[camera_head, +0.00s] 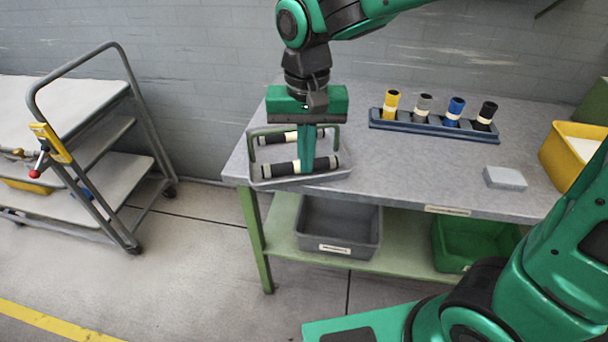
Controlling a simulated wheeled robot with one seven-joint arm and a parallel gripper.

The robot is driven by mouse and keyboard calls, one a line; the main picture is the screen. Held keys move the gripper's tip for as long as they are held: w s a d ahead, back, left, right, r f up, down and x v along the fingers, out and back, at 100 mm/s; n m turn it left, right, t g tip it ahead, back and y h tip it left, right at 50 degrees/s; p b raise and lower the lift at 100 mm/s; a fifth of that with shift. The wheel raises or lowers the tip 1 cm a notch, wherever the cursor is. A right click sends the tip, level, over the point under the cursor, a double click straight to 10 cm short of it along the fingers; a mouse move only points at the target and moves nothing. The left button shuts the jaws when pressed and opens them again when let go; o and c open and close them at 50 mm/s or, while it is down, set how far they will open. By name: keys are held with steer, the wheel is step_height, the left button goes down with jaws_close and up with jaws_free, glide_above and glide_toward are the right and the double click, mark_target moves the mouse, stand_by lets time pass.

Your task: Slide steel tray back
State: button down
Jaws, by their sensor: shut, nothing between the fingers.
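The steel tray (345,161) sits on the left end of the grey workbench, close to its front edge. It has a low rim, and green upright handles show at its sides. Two black rolls with pale bands lie in it, a front roll (281,168) and a back roll (277,139). My gripper (307,170) points down over the tray, its green fingers together. The fingertips are at the front roll in the picture; I cannot tell whether they touch it or the tray. The fingers hide part of both rolls.
On the workbench (420,165), a blue rack (412,126) holds several coloured cylinders. A grey block (505,178) and a yellow bin (565,160) stand at the right. Grey (337,235) and green (455,245) bins are on the lower shelf. A trolley (108,205) stands left. The bench middle is clear.

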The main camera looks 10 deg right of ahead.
mark_target(305, 179)
steer(key=w+f, duration=0.1)
steer(key=f, duration=0.5)
steer(key=w+f, duration=0.1)
steer(key=f, duration=0.3)
steer(key=shift+w, duration=0.3)
steer(key=shift+w+d, duration=0.2)
steer(key=shift+w, duration=0.5)
steer(key=w, duration=0.4)
steer(key=shift+w+d, duration=0.1)
steer(key=shift+d, duration=0.2)
